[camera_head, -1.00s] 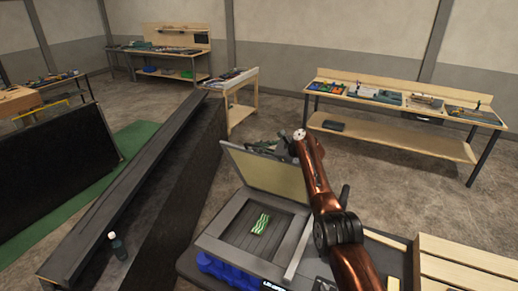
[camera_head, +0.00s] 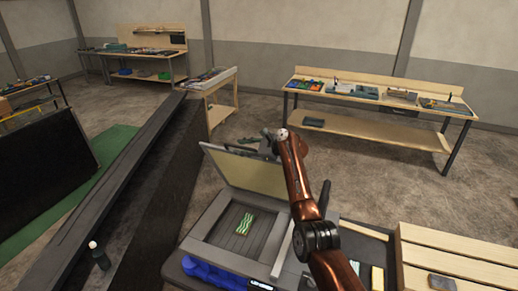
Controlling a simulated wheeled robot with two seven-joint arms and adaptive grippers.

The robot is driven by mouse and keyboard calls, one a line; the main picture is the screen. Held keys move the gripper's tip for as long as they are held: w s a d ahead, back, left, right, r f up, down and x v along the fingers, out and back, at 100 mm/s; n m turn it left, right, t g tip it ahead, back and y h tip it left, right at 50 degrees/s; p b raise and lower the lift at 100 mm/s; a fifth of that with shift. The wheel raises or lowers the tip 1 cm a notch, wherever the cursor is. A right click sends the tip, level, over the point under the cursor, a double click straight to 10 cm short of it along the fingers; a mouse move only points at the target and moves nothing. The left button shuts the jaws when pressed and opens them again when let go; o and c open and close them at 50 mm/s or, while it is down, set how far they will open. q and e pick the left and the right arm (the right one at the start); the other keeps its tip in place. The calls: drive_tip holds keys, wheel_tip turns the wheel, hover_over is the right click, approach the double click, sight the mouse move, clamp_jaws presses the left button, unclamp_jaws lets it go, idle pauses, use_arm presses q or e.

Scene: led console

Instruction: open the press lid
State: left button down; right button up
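The press (camera_head: 207,228) stands on a dark table at the lower middle of the head view. Its lid (camera_head: 240,172) is raised and tilted back, with its pale inner face showing. A green and white striped piece (camera_head: 243,224) lies in the press's recessed bed. My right arm comes up from the bottom and passes in front of the lid's right side. My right gripper (camera_head: 266,143) is at the lid's top right edge; its fingers are small, dark and partly hidden, so contact and opening cannot be told. My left gripper is not in view.
A blue bin (camera_head: 212,274) sits at the press's front. A wooden slatted box (camera_head: 455,258) is to the right of my arm. A dark bottle (camera_head: 99,257) stands at left by a long dark conveyor (camera_head: 110,200). Workbenches line the back, with open floor before them.

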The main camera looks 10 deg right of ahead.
drive_tip(key=v, duration=1)
drive_tip(key=shift+s+d+f, duration=0.1)
drive_tip(key=shift+f, duration=0.05)
